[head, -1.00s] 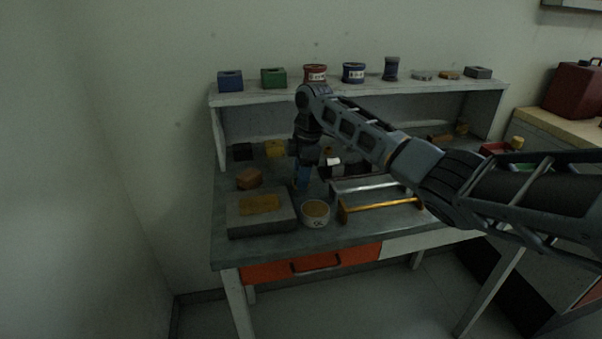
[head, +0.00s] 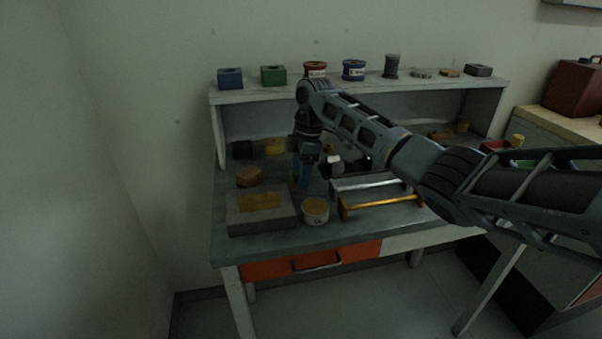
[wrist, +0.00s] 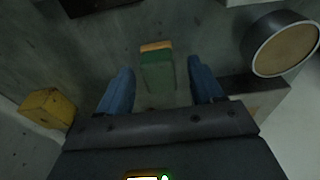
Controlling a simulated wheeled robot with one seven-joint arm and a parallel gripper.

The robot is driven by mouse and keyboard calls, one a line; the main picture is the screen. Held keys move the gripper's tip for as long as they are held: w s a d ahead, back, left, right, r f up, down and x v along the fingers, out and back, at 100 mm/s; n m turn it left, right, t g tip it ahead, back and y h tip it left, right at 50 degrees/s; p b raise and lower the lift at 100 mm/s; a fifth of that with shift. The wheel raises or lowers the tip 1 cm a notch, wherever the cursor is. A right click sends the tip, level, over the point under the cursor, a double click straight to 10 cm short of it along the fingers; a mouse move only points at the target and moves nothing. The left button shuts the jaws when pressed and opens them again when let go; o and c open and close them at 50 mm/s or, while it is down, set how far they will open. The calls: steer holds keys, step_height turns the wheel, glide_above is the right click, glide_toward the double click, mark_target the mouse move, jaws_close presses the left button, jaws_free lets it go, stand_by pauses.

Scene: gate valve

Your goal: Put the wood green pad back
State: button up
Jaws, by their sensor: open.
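The wood green pad (wrist: 157,68) shows in the wrist view as a small green block with a wood-coloured strip along its far edge. It rests on the grey bench top. My gripper (wrist: 160,85) is open, its blue fingers to either side of the pad's near end, with gaps on both sides. The fingers are not seen closed on it. In the head view my gripper (head: 303,180) points down over the bench, behind the white cup, and I cannot make out the pad there.
A round cup (head: 316,212) and a grey block (head: 262,222) stand near my gripper. The shelf (head: 430,88) above holds several items.

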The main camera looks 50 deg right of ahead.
step_height(320, 180, up, 12)
steer(key=s+d+b, duration=0.1)
steer(key=shift+d+f+b, duration=0.25)
steer(key=shift+b, duration=0.05)
stand_by(0.5)
